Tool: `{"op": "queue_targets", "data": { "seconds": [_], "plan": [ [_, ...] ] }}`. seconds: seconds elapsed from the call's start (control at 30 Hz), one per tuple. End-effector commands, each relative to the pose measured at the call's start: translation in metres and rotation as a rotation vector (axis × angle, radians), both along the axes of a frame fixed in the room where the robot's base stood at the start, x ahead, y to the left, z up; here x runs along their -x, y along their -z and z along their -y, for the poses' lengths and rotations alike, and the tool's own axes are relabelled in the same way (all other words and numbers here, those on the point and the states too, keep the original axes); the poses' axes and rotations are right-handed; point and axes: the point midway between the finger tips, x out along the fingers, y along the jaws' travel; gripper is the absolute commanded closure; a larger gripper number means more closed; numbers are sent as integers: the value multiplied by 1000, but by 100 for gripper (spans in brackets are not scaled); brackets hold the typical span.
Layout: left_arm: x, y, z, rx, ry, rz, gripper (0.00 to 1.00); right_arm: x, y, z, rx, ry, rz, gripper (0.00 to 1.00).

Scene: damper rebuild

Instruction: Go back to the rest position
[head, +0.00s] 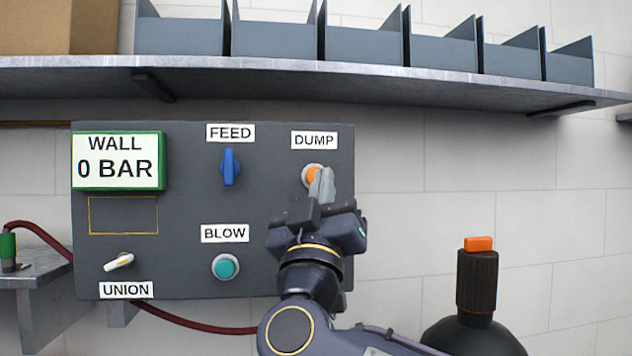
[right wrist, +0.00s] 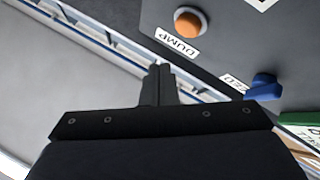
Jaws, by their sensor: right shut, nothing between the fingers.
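My right gripper (head: 321,182) is in front of the wall panel (head: 270,220), at its upper right. In the head view its fingers overlap the orange DUMP button (head: 311,173). In the right wrist view the fingers (right wrist: 159,72) are together and empty, and the DUMP button (right wrist: 190,22) shows apart from them in the picture. I cannot tell the exact gap to the button. My left gripper is not in view.
The panel also has a display (head: 117,162) reading "WALL 0 BAR", a blue FEED handle (head: 230,167), a teal BLOW button (head: 225,267) and a white UNION lever (head: 119,261). A shelf (head: 300,80) with grey bins runs above. A black bottle-like object (head: 477,290) stands at lower right.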

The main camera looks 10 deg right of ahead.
Motion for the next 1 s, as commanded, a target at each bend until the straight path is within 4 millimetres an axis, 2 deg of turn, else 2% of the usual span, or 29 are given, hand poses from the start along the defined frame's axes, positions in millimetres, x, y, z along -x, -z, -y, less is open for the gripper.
{"op": "queue_targets", "data": {
  "seconds": [0.2, 0.77, 0.87, 0.97, 1.0],
  "plan": [
    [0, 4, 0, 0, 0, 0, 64, 15, 0, 0, -1, -1, 0, 100],
    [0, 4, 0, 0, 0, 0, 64, 15, 2, 1, 16, -37, 0, 100],
    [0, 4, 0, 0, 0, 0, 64, 15, 11, 2, 61, -138, -17, 100],
    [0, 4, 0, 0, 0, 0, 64, 14, 36, 4, 110, -293, -92, 100],
    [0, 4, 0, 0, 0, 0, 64, 14, 52, 6, 123, -355, -142, 100]
  ]
}}
